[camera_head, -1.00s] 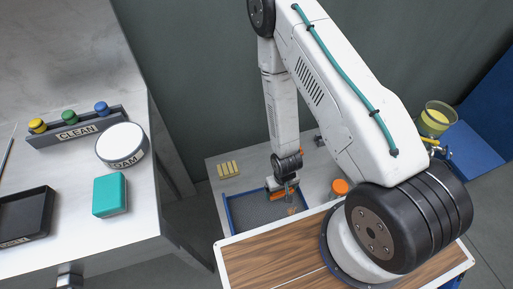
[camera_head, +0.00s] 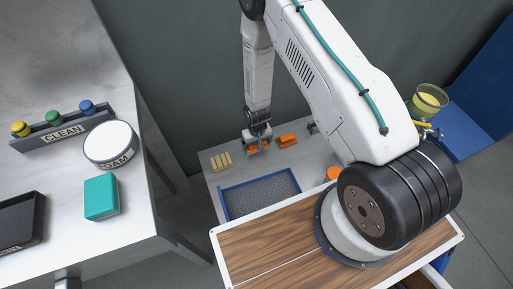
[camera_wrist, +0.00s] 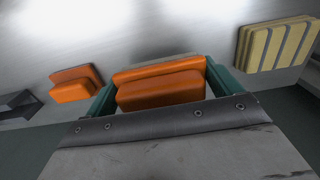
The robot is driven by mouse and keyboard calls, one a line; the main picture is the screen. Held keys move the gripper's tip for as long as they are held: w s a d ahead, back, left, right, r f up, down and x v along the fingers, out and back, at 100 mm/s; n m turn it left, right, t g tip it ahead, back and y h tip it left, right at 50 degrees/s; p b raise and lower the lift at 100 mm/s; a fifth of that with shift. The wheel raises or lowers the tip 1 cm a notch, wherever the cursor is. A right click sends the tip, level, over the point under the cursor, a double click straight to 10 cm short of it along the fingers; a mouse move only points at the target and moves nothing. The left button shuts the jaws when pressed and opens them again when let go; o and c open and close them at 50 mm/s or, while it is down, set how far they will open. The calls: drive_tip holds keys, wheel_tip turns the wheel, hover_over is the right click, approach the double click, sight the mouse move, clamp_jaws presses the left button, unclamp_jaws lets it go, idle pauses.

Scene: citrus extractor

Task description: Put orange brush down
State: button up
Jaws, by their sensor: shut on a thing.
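My gripper (camera_head: 256,146) is at the far side of the work surface, beyond the blue-rimmed grey tray (camera_head: 224,204). It is shut on an orange brush (camera_wrist: 160,88), which sits between the teal fingers in the wrist view. The brush is low over the light metal surface; I cannot tell whether it touches. A second orange block (camera_head: 287,140) lies just right of my gripper in the head view, apart from the held brush. It also shows at the left of the wrist view (camera_wrist: 75,84).
A yellow striped block (camera_head: 221,161) lies left of my gripper. An orange round thing (camera_head: 333,173) is right of the tray. A wooden-topped board (camera_head: 270,250) is in front. A side table holds a white FOAM tub (camera_head: 111,142), a teal block (camera_head: 102,198) and a black tray (camera_head: 20,222).

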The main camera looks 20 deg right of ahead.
drive_tip(key=shift+w+f, duration=0.25)
drive_tip(key=shift+w, duration=0.3)
drive_tip(key=shift+f, duration=1.55)
drive_tip(key=o, duration=1)
drive_tip(key=shift+f, duration=0.15)
